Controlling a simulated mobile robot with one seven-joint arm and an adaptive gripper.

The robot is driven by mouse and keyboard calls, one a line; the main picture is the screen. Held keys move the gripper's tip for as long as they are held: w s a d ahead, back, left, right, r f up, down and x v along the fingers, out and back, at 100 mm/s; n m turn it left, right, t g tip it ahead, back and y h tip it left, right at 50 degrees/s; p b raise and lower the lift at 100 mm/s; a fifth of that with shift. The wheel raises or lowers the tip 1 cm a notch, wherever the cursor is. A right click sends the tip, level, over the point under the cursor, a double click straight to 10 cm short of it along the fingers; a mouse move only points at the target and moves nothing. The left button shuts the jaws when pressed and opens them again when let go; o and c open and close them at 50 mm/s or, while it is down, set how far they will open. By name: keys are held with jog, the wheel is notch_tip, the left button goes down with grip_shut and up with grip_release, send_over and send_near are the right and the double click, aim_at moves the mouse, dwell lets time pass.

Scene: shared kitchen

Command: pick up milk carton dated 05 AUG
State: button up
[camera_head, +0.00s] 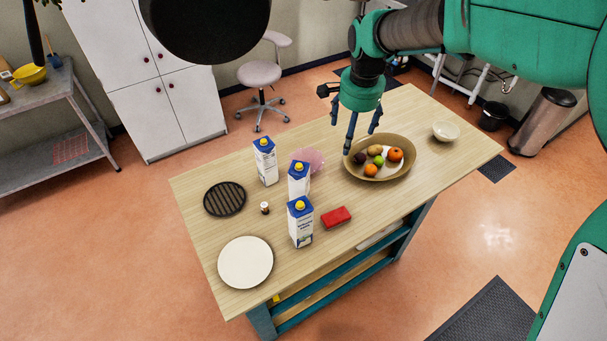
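Three white and blue milk cartons with yellow caps stand upright on the wooden table. The back carton (266,163) is nearest the dark round trivet, the middle carton (299,181) stands in front of a pink plate, and the front carton (301,225) is closest to the table's near edge. Their date prints are too small to read, so I cannot tell which is dated 05 AUG. My gripper (361,142) points down above the left side of the fruit bowl, to the right of the cartons. Its fingers are spread apart, with nothing visible between them.
The brown fruit bowl (404,172) holds several fruits. A red box (336,217) lies right of the front carton. A small dark bottle (264,208), black trivet (225,199), white plate (245,262), pink plate (310,158) and white bowl (446,131) also stand on the table (200,232).

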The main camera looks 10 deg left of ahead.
jog(key=w+a+f+m, duration=0.1)
jog(key=w+a+f, duration=0.3)
jog(key=a+f, duration=0.45)
jog(key=m+g, duration=0.2)
send_over(299, 172)
jog(key=w, duration=0.2)
jog(key=shift+h, duration=0.3)
jog(key=f, duration=1)
jog(key=shift+s+a+f, duration=0.1)
jog(key=shift+a+f, duration=0.05)
jog(key=shift+a, duration=0.05)
jog(key=shift+f, duration=0.15)
jog(key=shift+f, duration=4.15)
jog(key=shift+f, duration=0.1)
jog(key=shift+f+p, duration=0.85)
jog(key=shift+f, duration=1.7)
jog(key=shift+c, duration=0.2)
